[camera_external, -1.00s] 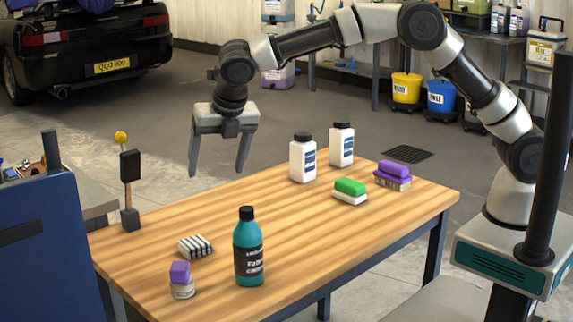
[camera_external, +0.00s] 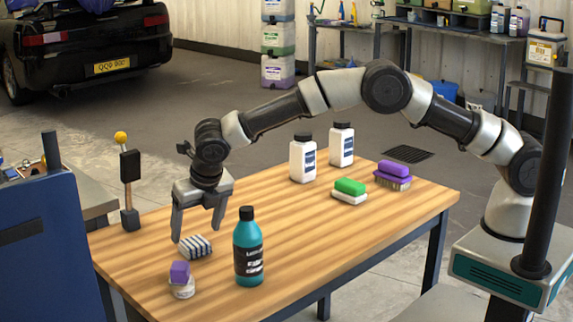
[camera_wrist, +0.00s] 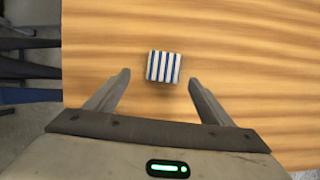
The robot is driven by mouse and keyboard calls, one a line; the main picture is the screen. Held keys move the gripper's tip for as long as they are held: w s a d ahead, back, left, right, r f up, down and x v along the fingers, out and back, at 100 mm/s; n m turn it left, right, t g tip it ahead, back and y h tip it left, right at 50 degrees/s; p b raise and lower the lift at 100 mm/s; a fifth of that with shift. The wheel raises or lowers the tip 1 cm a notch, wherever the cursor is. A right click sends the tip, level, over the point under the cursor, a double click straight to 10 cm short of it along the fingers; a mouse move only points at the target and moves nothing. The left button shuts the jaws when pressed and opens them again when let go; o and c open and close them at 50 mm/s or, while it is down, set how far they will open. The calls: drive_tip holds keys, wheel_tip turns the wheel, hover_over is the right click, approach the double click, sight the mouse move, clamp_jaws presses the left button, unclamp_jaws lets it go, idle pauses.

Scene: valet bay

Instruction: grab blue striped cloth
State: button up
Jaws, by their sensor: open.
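The blue striped cloth (camera_external: 195,246) is a small folded block with white and dark blue stripes, lying on the wooden table near its left front part. In the wrist view the cloth (camera_wrist: 163,67) lies ahead of the fingertips, roughly centred between them, with bare wood around it. My gripper (camera_external: 197,237) is open and empty, with its fingers pointing down just above and behind the cloth. In the wrist view my gripper (camera_wrist: 158,80) shows both fingers spread wider than the cloth, touching nothing.
A teal bottle (camera_external: 248,250) stands right of the cloth. A dark post with a yellow ball (camera_external: 130,180) stands behind left.

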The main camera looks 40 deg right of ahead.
sight(197, 243)
drive_tip(key=x, duration=0.1)
drive_tip(key=b+x, duration=0.1)
drive_tip(key=x, duration=0.3)
drive_tip(key=shift+s+d+f, duration=0.15)
drive_tip(key=shift+d+f, duration=0.05)
drive_tip(key=shift+d, duration=0.15)
drive_tip(key=c, duration=1.1)
drive_tip(key=shift+r, duration=0.15)
